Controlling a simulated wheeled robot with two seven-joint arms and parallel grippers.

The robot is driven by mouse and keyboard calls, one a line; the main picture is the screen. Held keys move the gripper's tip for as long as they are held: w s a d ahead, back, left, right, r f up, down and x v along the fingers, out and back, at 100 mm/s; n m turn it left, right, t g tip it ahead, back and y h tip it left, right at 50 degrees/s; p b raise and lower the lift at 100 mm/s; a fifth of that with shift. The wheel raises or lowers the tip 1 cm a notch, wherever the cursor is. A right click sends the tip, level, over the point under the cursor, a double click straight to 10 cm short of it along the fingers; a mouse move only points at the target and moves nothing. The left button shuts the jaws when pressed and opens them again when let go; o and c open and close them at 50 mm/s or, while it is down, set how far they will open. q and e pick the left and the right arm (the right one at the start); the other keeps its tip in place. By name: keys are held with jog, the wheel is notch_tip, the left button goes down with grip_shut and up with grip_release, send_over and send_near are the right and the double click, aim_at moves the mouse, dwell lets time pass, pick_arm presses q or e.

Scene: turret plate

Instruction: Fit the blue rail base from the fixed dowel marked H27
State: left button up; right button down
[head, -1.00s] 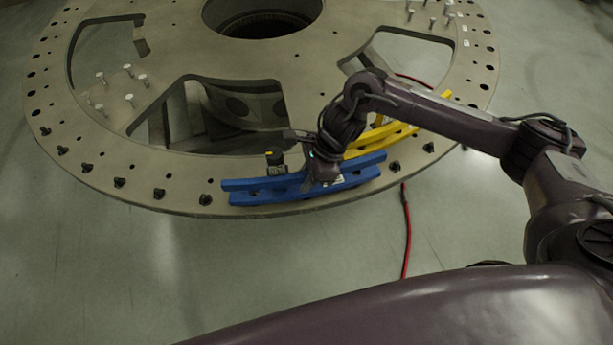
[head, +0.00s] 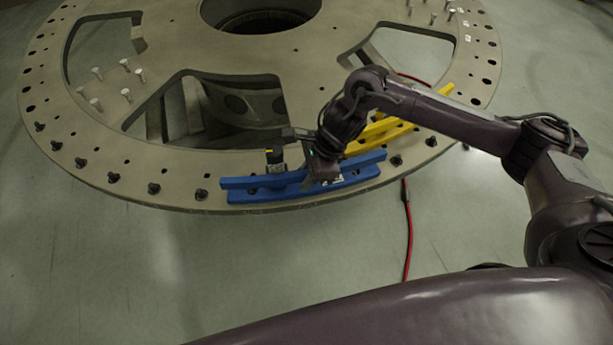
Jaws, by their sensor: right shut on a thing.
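The fingertips are partly hidden by the wrist. I cannot tell whether the rail base touches the plate or is slightly above it. A small dark upright piece with a yellow mark (head: 275,157) stands behind the rail's left part. The H27 marking cannot be read, and its dowel cannot be picked out. My left gripper is out of view.
A yellow rail (head: 385,131) lies on the plate behind my right wrist. Several black dowels (head: 153,188) line the rim to the left. Silver bolts (head: 97,73) stand near the large cutouts. A red cable (head: 408,235) runs over the clear floor in front.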

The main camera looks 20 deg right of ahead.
jog(key=shift+s+f, duration=0.2)
jog(key=shift+f, duration=0.2)
jog(key=c, duration=1.6)
grip_release()
jog(key=o, duration=0.4)
jog(key=shift+w+a, duration=0.1)
jog(key=shift+w, duration=0.2)
jog(key=shift+c, duration=0.2)
jog(key=shift+s+f, duration=0.1)
jog(key=shift+s, duration=0.1)
jog(key=b+v, duration=0.2)
jog(key=v, duration=0.5)
jog(key=shift+w, duration=0.2)
jog(key=shift+r, duration=0.5)
jog(key=shift+s+f, duration=0.1)
